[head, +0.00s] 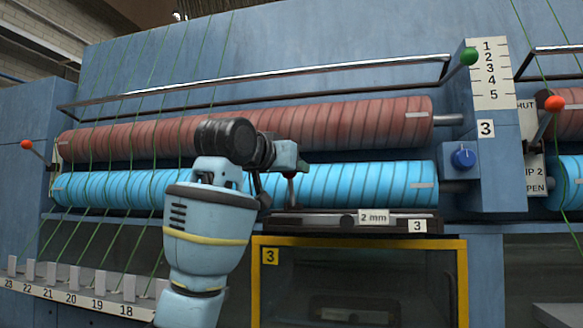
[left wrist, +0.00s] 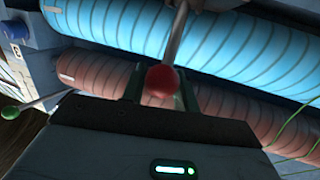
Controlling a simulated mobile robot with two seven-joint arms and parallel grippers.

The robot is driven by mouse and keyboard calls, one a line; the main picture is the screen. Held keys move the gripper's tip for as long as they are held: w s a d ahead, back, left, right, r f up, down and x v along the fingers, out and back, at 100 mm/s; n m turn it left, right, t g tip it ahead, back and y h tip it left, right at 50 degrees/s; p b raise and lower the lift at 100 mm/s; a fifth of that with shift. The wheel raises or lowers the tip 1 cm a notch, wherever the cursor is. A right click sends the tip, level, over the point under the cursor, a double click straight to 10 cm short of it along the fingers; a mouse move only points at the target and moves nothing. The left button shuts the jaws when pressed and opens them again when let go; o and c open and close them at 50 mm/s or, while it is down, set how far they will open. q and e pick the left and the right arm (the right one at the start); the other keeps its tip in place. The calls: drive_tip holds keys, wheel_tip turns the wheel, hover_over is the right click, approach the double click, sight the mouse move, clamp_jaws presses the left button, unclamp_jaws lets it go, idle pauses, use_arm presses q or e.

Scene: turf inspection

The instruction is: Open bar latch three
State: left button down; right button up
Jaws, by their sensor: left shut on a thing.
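My left gripper (head: 291,163) is in front of the red and blue rollers, above a dark bar (head: 330,222) marked "2 mm" and "3". A short metal latch lever (head: 291,190) rises from this bar to the gripper. In the left wrist view, the lever's rod (left wrist: 177,38) ends in a red ball knob (left wrist: 163,82). My left gripper (left wrist: 160,92) is shut on this knob, one green finger on each side. The knob is hidden by the gripper in the head view. My right gripper is not in view.
A green-knobbed lever (head: 468,57) stands by the 1-to-5 scale (head: 492,75). A blue dial (head: 463,158) is on the post marked 3. A yellow frame (head: 462,285) lies below the bar. Green yarns (head: 90,240) run down at left. Orange-knobbed levers (head: 552,104) stand at both sides.

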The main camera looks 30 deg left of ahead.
use_arm(q)
drive_tip(key=shift+w+a+f, duration=0.15)
drive_tip(key=shift+w+f, duration=0.15)
drive_tip(key=shift+f, duration=0.25)
idle(0.4)
drive_tip(key=c, duration=1.4)
unclamp_jaws()
drive_tip(key=o, duration=0.3)
drive_tip(key=shift+w+a, duration=0.1)
drive_tip(key=shift+a, duration=0.1)
drive_tip(key=shift+s+d+r, duration=0.2)
drive_tip(key=shift+s+r, duration=0.1)
drive_tip(key=shift+s, duration=0.3)
drive_tip(key=s, duration=0.6)
drive_tip(key=shift+s+a+r, duration=0.25)
drive_tip(key=shift+s+r, duration=0.05)
drive_tip(key=shift+s, duration=0.05)
